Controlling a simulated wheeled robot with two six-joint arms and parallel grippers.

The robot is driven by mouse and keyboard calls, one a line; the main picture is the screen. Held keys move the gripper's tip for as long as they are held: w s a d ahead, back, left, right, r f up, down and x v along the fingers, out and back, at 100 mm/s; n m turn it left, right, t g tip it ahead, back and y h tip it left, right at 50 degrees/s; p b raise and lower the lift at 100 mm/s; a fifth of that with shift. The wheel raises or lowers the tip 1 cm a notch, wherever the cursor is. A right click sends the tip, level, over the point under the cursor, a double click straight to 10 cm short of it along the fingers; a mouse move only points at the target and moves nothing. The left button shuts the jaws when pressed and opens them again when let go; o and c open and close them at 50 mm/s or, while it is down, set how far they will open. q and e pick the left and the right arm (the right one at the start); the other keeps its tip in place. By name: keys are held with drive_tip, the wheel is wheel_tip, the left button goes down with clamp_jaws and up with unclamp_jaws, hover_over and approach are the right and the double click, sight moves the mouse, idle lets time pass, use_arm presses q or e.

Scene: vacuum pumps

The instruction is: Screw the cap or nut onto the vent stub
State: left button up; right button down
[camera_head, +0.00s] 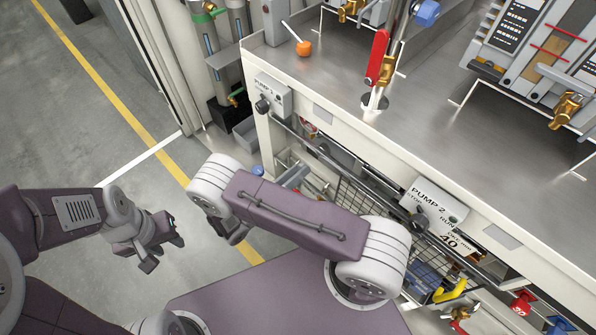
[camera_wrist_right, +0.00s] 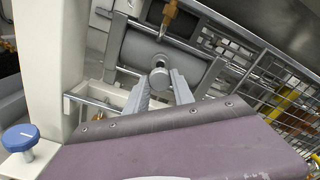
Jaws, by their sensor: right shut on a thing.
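In the right wrist view, my right gripper (camera_wrist_right: 160,85) has its two grey fingers shut on a small round grey metal cap (camera_wrist_right: 160,76). The cap is in front of a grey cylindrical body (camera_wrist_right: 185,60) under the bench. A small round fitting (camera_wrist_right: 160,58) shows just behind the cap; I cannot tell whether it is the vent stub or whether the cap touches it. In the head view my right forearm hides most of this gripper and the cap. My left gripper (camera_head: 165,254) is open and empty, out over the floor at the left.
The bench edge (camera_head: 345,130) overhangs the right arm's work area. A wire mesh basket (camera_head: 350,215) is close to the right arm. In the right wrist view, a brass fitting (camera_wrist_right: 167,18) stands above the cap and a blue knob (camera_wrist_right: 20,137) is at lower left.

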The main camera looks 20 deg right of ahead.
drive_tip(key=shift+a, duration=0.1)
drive_tip(key=shift+p+x, duration=0.85)
drive_tip(key=shift+x, duration=1.9)
drive_tip(key=shift+w+d, duration=0.25)
drive_tip(key=shift+d, duration=0.4)
drive_tip(key=shift+m, duration=0.3)
